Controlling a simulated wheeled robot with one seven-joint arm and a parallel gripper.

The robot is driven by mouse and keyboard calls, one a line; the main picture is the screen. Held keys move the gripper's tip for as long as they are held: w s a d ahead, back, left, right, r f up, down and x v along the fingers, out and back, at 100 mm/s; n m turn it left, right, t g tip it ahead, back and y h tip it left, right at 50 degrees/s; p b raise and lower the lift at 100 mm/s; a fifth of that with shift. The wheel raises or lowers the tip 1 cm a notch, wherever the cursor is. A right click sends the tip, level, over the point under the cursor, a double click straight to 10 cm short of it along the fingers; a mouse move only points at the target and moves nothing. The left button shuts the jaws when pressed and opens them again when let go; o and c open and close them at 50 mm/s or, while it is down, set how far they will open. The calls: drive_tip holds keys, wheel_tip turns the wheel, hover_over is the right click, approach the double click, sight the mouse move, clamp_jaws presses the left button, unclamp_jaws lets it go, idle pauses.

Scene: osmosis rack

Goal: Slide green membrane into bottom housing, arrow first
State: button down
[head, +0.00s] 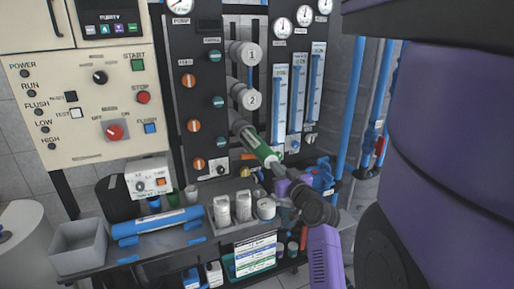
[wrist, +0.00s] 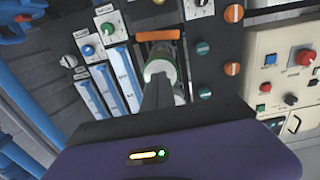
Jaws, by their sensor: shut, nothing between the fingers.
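The green membrane (head: 258,147) is partly inside the bottom housing (head: 237,121). Its outer part sticks out towards the lower right, with a pale band at its end. In the wrist view the membrane's green end (wrist: 160,68) shows just beyond my fingers. My gripper (head: 277,168) is shut and empty, with its tips at the outer end of the membrane; the wrist view also shows my gripper (wrist: 158,82). I cannot tell whether the tips press on it. The arrow cannot be made out.
Capped housings 1 (head: 251,54) and 2 (head: 252,99) sit above. Blue flow tubes (head: 297,98) stand to the right. Below, a bench holds white bottles (head: 243,205), a blue cylinder (head: 157,226) and a grey bin (head: 79,247). An orange handle (wrist: 158,36) is near the membrane.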

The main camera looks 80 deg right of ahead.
drive_tip(key=shift+b+x, duration=0.7)
drive_tip(key=shift+x, duration=3.25)
drive_tip(key=shift+b+x, duration=2.3)
drive_tip(key=shift+x, duration=2.85)
drive_tip(key=shift+p+v, duration=0.8)
drive_tip(key=shift+v, duration=3.1)
drive_tip(key=shift+a, duration=0.2)
drive_tip(key=shift+r, duration=0.1)
